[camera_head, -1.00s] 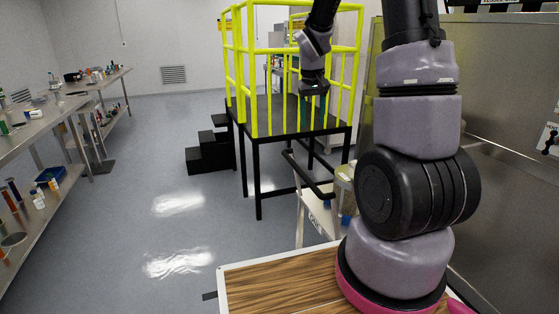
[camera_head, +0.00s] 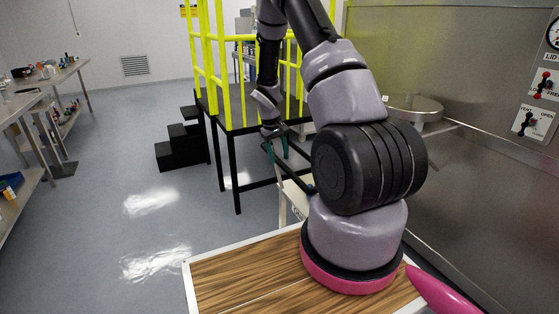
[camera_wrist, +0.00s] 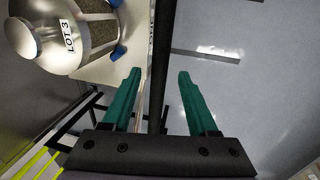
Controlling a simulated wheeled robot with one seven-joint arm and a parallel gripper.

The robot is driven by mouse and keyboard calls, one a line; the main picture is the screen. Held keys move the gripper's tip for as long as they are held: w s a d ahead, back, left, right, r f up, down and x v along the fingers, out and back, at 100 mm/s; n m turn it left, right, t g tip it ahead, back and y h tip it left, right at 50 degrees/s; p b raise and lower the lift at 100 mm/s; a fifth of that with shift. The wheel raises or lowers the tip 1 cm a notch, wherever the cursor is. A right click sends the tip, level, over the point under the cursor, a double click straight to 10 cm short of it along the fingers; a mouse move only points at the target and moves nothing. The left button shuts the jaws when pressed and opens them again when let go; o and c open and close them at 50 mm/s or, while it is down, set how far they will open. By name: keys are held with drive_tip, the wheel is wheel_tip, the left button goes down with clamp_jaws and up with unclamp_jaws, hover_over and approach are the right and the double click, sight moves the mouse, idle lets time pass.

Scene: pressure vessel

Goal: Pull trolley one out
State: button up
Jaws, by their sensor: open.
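A pale trolley (camera_head: 284,208) with a black handle bar (camera_head: 293,178) stands just beyond my base, partly hidden by my arm. Its number cannot be read. My gripper (camera_head: 276,148) is open at the handle's far left end. In the wrist view the green fingers (camera_wrist: 160,74) point at the black bar (camera_wrist: 160,35), which runs lengthwise in line with the gap between them. Whether they touch it cannot be told. A metal canister marked LOT 3 (camera_wrist: 62,36) sits on the pale trolley top (camera_wrist: 128,62).
A platform with yellow railings (camera_head: 222,60) and black steps (camera_head: 183,146) stands behind the trolley. A steel wall with control panels (camera_head: 470,160) is at the right. Metal tables (camera_head: 38,90) line the left. The grey floor at centre left is clear.

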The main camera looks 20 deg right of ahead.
drive_tip(key=shift+d+f, duration=0.15)
drive_tip(key=shift+f, duration=0.45)
drive_tip(key=shift+d+f, duration=0.15)
drive_tip(key=shift+f, duration=0.45)
clamp_jaws()
idle(0.6)
